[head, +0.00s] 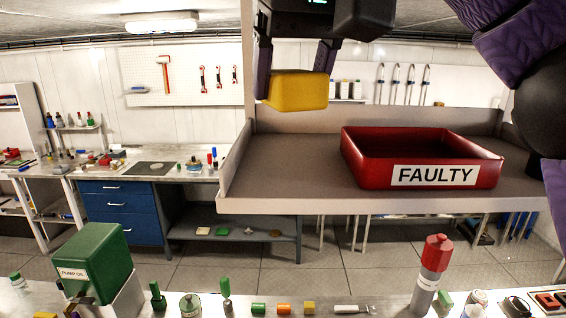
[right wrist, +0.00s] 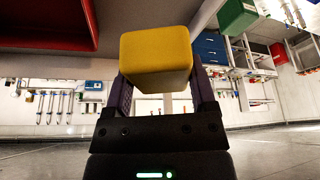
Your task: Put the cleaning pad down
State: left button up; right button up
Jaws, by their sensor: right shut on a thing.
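The cleaning pad is a yellow block (head: 298,92), held in the air above the left part of a grey shelf tray (head: 290,165). My right gripper (head: 298,75) comes down from the top of the head view and is shut on the yellow pad, one finger on each side. The right wrist view also shows the pad (right wrist: 156,58) between the two fingers (right wrist: 160,88). In the head view the pad is apart from the tray floor. My left gripper is not in view.
A red bin labelled FAULTY (head: 375,172) stands on the tray, right of the pad. The tray has raised edges; its left part is bare. Below, a bench holds a green PUMP OIL container (head: 97,262), a red-capped grey bottle (head: 430,275) and several small items.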

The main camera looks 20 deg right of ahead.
aim_at(289, 175)
jog(key=f, duration=0.2)
jog(key=f+b, duration=0.1)
jog(key=f, duration=0.1)
jog(key=s+f, duration=0.1)
jog(key=f, duration=0.2)
jog(key=shift+d+f+b, duration=0.1)
jog(key=shift+b, duration=0.2)
jog(key=shift+w+f, duration=0.2)
jog(key=shift+w, duration=0.05)
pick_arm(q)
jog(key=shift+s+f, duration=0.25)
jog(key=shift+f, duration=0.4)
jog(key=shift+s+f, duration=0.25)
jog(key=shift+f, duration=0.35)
pick_arm(e)
jog(key=shift+s, duration=0.15)
jog(key=o, duration=0.7)
jog(key=shift+f, duration=0.1)
jog(key=o, duration=0.3)
jog(key=p+v, duration=0.3)
jog(key=v, duration=0.9)
jog(key=shift+r+p, duration=0.25)
jog(key=shift+p, duration=0.1)
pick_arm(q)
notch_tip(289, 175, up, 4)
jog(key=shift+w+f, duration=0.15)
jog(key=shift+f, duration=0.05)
pick_arm(e)
jog(key=shift+f, duration=0.1)
